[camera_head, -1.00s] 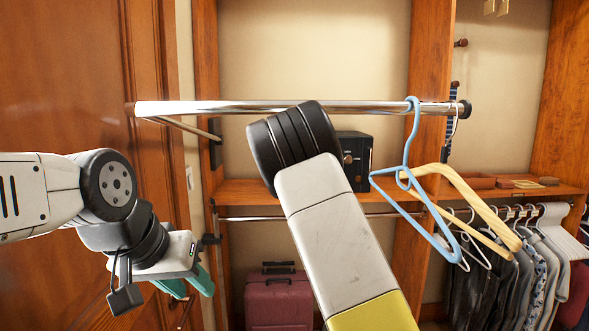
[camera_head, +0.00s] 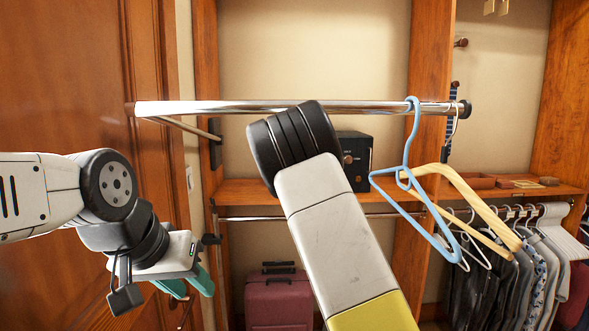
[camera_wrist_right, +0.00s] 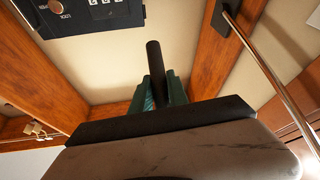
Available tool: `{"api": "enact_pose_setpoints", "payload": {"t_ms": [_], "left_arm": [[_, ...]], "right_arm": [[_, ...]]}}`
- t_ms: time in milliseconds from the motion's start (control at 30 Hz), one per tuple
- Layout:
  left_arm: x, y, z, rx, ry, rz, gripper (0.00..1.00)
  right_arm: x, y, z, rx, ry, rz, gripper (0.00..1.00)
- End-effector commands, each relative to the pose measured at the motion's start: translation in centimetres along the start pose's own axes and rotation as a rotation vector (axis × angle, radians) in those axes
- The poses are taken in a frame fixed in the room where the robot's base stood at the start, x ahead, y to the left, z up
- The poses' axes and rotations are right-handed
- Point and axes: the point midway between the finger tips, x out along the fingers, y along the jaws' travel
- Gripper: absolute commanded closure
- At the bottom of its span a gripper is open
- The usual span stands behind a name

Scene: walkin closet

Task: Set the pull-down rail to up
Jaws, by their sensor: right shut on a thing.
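The pull-down rail (camera_head: 240,107) is a shiny horizontal bar across the upper part of the head view, with a side arm (camera_head: 180,128) running back to a dark bracket. A blue hanger (camera_head: 409,150) and a wooden hanger (camera_head: 470,195) hang near its right end. In the right wrist view my right gripper (camera_wrist_right: 160,92) is shut on a dark rod (camera_wrist_right: 154,62), which stands up between its green fingers. In the head view my right arm hides that gripper. My left gripper (camera_head: 187,290) is open and empty, low at the left, well below the rail.
A black safe (camera_head: 358,160) sits on the shelf behind my right arm. A maroon suitcase (camera_head: 279,302) stands below. Hanging clothes (camera_head: 530,265) fill the lower right. A wooden door (camera_head: 70,80) is close on the left.

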Motion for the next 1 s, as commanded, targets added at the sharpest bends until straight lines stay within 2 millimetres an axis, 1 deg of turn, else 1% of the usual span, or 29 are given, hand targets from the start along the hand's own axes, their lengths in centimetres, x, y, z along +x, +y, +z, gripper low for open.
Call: {"api": "enact_pose_setpoints", "payload": {"t_ms": [167,267,367,467,567,800,1000], "left_arm": [[0.0,0.0,0.0,0.0,0.0,0.0,0.64],[0.0,0.0,0.0,0.0,0.0,0.0,0.64],[0.0,0.0,0.0,0.0,0.0,0.0,0.64],[0.0,0.0,0.0,0.0,0.0,0.0,0.64],[0.0,0.0,0.0,0.0,0.0,0.0,0.64],[0.0,0.0,0.0,0.0,0.0,0.0,0.64],[0.0,0.0,0.0,0.0,0.0,0.0,0.64]], "right_arm": [[0.1,0.1,-0.3,0.002,-0.004,0.0,1.0],[0.3,0.2,-1.0,0.005,-0.016,-0.002,1.0],[0.6,0.4,-2.1,0.011,-0.039,-0.004,1.0],[1.2,0.7,-3.7,0.018,-0.074,-0.009,1.0],[2.0,1.1,-5.7,0.026,-0.119,-0.016,1.0],[4.8,2.4,-10.7,0.043,-0.258,-0.035,1.0],[7.2,3.2,-13.7,0.055,-0.363,-0.048,1.0]]}}
